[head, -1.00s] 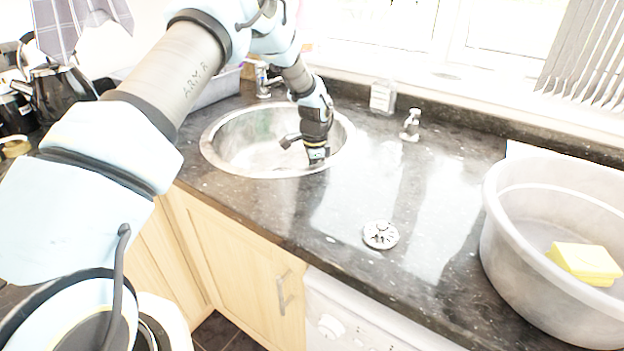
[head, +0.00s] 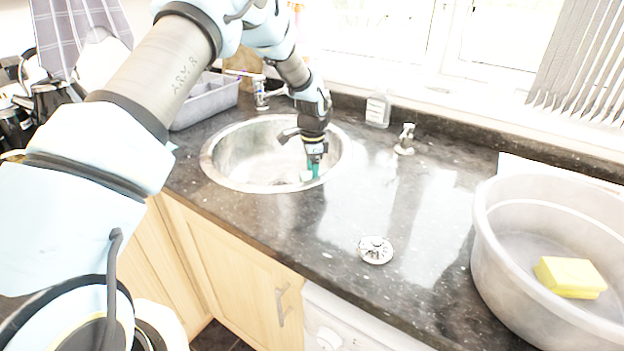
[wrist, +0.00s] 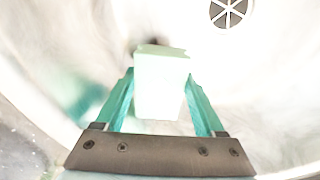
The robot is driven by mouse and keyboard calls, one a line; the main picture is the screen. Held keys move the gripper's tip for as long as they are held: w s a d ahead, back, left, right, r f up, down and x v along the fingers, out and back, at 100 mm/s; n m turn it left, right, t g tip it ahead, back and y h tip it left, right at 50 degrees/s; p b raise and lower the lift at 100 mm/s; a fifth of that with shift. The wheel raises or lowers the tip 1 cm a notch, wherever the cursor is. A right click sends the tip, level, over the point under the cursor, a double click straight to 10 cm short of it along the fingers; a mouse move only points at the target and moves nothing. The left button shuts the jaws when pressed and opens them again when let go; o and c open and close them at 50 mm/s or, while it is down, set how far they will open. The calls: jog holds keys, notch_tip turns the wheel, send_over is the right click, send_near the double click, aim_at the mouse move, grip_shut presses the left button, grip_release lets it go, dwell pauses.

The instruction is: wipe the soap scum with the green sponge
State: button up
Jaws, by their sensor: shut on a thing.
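My gripper (head: 313,168) is inside the right part of the round steel sink (head: 222,170), pointing down. In the wrist view its teal fingers (wrist: 162,108) are shut on the pale green sponge (wrist: 160,85), which looks almost white in the bright light. In the head view only a small pale piece of the sponge (head: 305,175) shows beside the fingers. I cannot tell whether the sponge touches the sink wall. Faint whitish and grey smears show on the basin in the wrist view, but I cannot clearly tell soap scum from reflections.
The drain (wrist: 230,12) is at the top right of the wrist view. A tap (head: 260,92), a soap bottle (head: 378,110) and a small chrome fitting (head: 405,139) stand behind. A strainer (head: 375,250) lies on the counter. A grey tub (head: 490,255) holds a yellow sponge (head: 570,277).

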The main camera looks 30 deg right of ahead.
jog(key=shift+s+d, duration=0.25)
jog(key=shift+r+p, duration=0.8)
jog(key=shift+r, duration=0.7)
jog(key=shift+w+a, duration=0.1)
jog(key=shift+a, duration=0.05)
